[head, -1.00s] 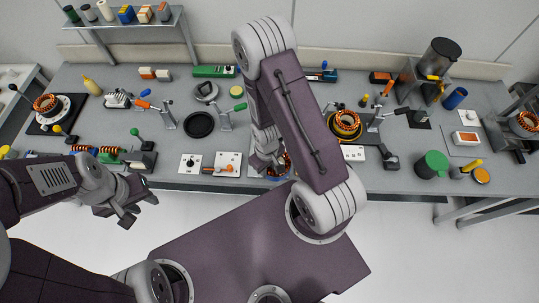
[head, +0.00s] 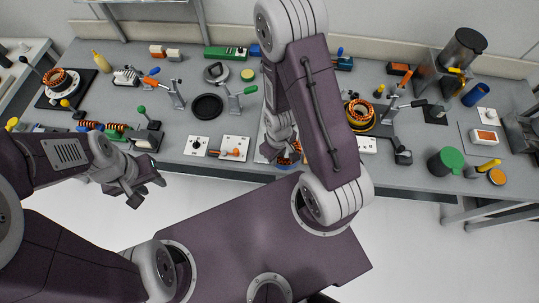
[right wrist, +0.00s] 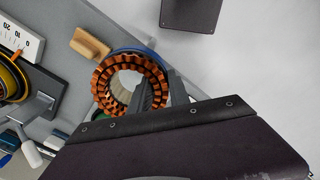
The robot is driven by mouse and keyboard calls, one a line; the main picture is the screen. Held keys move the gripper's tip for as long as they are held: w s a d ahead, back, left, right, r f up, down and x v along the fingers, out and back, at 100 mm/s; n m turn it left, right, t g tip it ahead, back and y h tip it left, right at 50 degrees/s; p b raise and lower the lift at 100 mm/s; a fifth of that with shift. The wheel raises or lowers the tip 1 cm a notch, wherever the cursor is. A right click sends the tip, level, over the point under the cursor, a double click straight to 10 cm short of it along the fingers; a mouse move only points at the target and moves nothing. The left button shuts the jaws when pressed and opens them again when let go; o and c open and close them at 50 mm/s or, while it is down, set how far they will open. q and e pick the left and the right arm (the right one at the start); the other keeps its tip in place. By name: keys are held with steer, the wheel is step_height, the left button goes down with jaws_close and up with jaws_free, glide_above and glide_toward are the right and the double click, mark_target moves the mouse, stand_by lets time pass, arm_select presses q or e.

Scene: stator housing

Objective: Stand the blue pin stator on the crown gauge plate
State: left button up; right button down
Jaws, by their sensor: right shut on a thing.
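The blue pin stator, a copper-wound ring with a blue rim (right wrist: 108,80), shows in the right wrist view. It also shows in the head view (head: 292,157) at the bench's front edge, partly hidden by my right arm. My right gripper (right wrist: 152,98) is shut on the stator's ring wall, one finger inside the ring. It also shows in the head view (head: 279,152). I cannot tell whether the stator touches the bench. My left gripper (head: 140,190) is open and empty, in front of the bench. I cannot tell which plate is the crown gauge plate; a white plate with a black knob (head: 197,145) lies left of the stator.
Another copper stator (head: 360,114) sits on a fixture to the right. A toggle clamp (head: 240,100) and a black disc (head: 207,107) stand behind. Floor is clear before the bench.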

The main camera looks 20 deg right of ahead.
steer(key=w+f, duration=0.1)
steer(key=w, duration=0.1)
steer(key=w+f+p, duration=0.1)
steer(key=w+f, duration=0.1)
steer(key=w, duration=0.1)
steer(key=w+f+p, duration=0.1)
steer(key=w, duration=0.1)
steer(key=shift+w+d+f, duration=0.15)
steer(key=shift+w+d, duration=0.05)
steer(key=shift+w, duration=0.1)
steer(key=shift+s+f, duration=0.1)
steer(key=shift+f, duration=0.25)
step_height(320, 180, down, 3)
steer(key=shift+b, duration=0.6)
steer(key=shift+f, duration=0.25)
arm_select(q)
steer(key=shift+w+f, duration=0.1)
steer(key=shift+f, duration=0.1)
arm_select(e)
steer(key=shift+r, duration=0.1)
arm_select(q)
steer(key=shift+f, duration=0.1)
arm_select(e)
steer(key=c, duration=1.2)
jaws_free()
steer(key=shift+c, duration=0.2)
